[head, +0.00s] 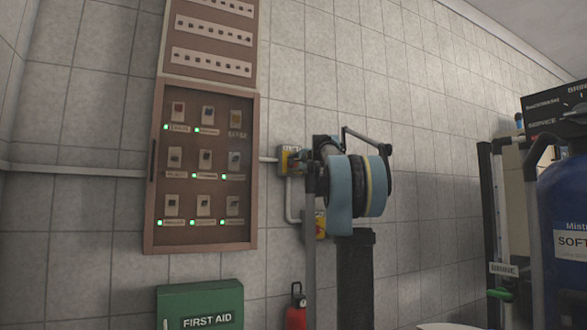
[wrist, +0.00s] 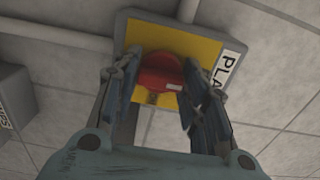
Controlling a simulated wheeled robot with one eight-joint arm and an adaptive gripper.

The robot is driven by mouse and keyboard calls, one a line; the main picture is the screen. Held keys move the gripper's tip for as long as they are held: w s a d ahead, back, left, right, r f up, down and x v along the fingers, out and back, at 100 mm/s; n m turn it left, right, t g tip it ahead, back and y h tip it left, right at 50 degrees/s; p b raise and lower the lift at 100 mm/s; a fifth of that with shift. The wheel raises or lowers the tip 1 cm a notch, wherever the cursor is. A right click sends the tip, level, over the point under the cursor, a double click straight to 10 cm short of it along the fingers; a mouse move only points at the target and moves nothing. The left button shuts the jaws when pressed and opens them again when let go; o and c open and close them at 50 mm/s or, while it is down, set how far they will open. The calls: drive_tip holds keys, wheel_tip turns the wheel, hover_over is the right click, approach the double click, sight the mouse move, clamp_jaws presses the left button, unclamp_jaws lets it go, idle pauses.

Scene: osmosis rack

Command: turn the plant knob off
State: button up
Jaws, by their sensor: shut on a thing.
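The plant knob (wrist: 160,75) is a red rotary knob on a yellow plate (wrist: 205,48) in a grey wall box, with a partly hidden label beginning "PLA" at its right. My gripper (wrist: 157,88) has one finger on each side of the knob and is shut on it in the wrist view. In the head view my gripper (head: 300,160) reaches the yellow switch box (head: 286,158) on the tiled wall, and it hides the knob there. The knob's exact turn position is hard to tell.
A brown breaker panel (head: 250,200) with green lights hangs left of the switch box. A second yellow box (head: 320,226) sits lower on the wall. A green first aid box (head: 200,305), a red extinguisher (head: 297,310) and a blue tank (head: 565,215) stand around.

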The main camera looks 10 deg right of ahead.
drive_tip(key=shift+a+f, duration=0.1)
drive_tip(key=o, duration=1.1)
drive_tip(key=shift+w+a, duration=0.1)
drive_tip(key=shift+c, duration=0.2)
drive_tip(key=v, duration=1.2)
